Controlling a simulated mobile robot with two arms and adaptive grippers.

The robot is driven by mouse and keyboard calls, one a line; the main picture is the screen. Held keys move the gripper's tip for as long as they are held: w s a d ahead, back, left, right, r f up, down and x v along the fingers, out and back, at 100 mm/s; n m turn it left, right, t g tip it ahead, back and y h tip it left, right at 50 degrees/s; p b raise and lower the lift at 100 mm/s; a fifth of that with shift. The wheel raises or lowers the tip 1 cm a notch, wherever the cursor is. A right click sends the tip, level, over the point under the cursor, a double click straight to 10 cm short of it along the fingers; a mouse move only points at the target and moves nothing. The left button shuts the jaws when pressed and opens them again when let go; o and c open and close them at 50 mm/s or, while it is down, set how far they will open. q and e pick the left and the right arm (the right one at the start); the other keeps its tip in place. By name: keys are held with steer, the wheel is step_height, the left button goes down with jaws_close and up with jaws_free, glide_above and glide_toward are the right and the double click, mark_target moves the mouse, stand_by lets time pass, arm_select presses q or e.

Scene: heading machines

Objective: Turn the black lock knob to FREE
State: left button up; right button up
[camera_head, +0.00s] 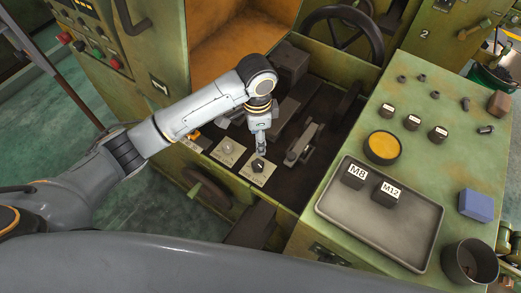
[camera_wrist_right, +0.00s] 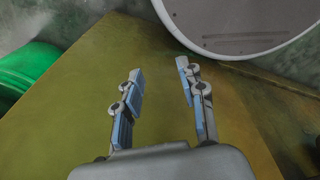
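The black lock knob (camera_head: 257,165) sits on a pale square plate (camera_head: 247,175) in the head view and bears a light mark. My left gripper (camera_head: 261,150) points down right at the knob, its fingertips at or just above the knob's upper edge. Contact and finger spacing are too small to make out. Any lettering around the knob cannot be read. My right gripper (camera_wrist_right: 160,82) is open and empty in the right wrist view, over a yellow-green surface (camera_wrist_right: 60,100).
Another knob on a plate (camera_head: 228,148) lies left of the black knob. A lever-like part (camera_head: 301,144) stands close to its right. A handwheel (camera_head: 208,190) is below left. The grey tray (camera_head: 375,232) holds M8 and M12 blocks. A green round object (camera_wrist_right: 30,68) is in the wrist view.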

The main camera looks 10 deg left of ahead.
arm_select(q)
glide_above(258, 164)
step_height(258, 164, down, 6)
steer(key=shift+s+r+p, duration=0.15)
steer(key=shift+r+p, duration=0.05)
steer(key=shift+p, duration=0.25)
step_height(258, 164, down, 4)
steer(key=shift+r, duration=0.15)
steer(key=f, duration=0.3)
steer(key=shift+w+f+p, duration=0.15)
steer(key=shift+w+p, duration=0.05)
steer(key=shift+p, duration=0.15)
steer(key=shift+f, duration=0.3)
steer(key=shift+c, duration=0.4)
steer(key=c, duration=1.1)
arm_select(e)
steer(key=s, duration=0.1)
steer(key=s+r, duration=0.1)
steer(key=s, duration=0.1)
steer(key=shift+s+d+r, duration=0.1)
steer(key=shift+s+r, duration=0.15)
steer(key=shift+s, duration=0.05)
